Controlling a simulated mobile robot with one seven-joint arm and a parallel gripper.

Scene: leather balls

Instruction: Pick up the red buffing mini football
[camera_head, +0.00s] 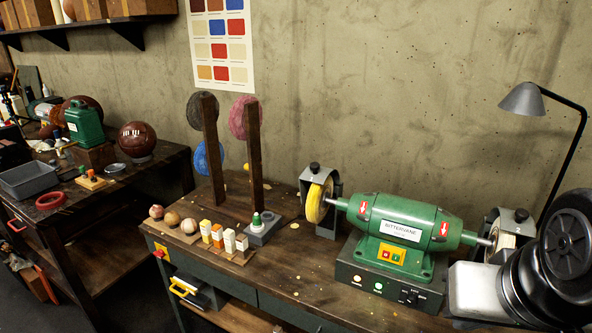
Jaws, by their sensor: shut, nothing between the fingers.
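No football shape stands out clearly. A dull red-pink rounded pad or ball (243,117) is on the wooden two-post rack (255,165) on the bench, partly behind the right post. Which thing is the red buffing mini football I cannot tell for certain. A dark grey one (197,112) and a blue one (201,160) are at the left post. A small reddish-brown ball (156,211) sits on a board at the bench's front left, beside a tan ball (172,219) and a white, red-stitched ball (187,227). My gripper's fingers do not show; dark parts of my arm fill the lower right.
A green buffing machine (400,236) with a yellow wheel (317,203) stands on the bench's right. A black lamp (523,99) rises behind it. The bench front centre is mostly clear. A left table holds a brown ball (137,140).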

